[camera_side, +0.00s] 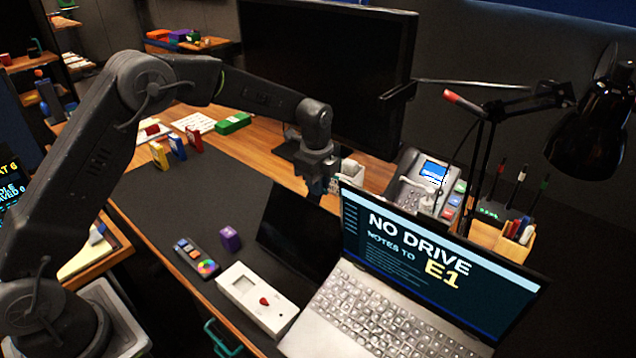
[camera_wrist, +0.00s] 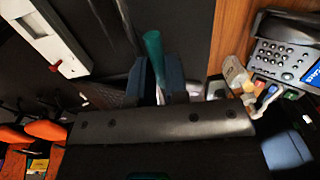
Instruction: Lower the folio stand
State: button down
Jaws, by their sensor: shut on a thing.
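The folio stand (camera_side: 292,235) is a dark, flat panel standing tilted beside the laptop in the side view. My gripper (camera_side: 318,192) is at its upper edge, pointing down, and its fingertips are hard to make out against the dark panel. In the wrist view my gripper (camera_wrist: 159,75) shows two dark blue fingers close together, with a teal strip (camera_wrist: 153,48) showing between them. The fingers are shut on the upper part of the stand. The exact contact and the stand's lower back are hidden.
An open laptop (camera_side: 385,310) stands close on the right. A desk phone (camera_side: 425,185) and monitor (camera_side: 325,70) are behind.

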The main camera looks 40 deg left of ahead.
jog(key=w+f, duration=0.9)
jog(key=w, duration=0.1)
jog(key=shift+f, duration=0.3)
dwell(0.4)
jog(key=shift+w, duration=0.15)
jog(key=shift+f, duration=0.1)
jog(key=c, duration=1.4)
grip_release()
jog(key=shift+o, duration=1.4)
jog(key=shift+f, duration=0.25)
jog(key=shift+r, duration=0.1)
notch_tip(320, 180, up, 14)
jog(key=s, duration=0.1)
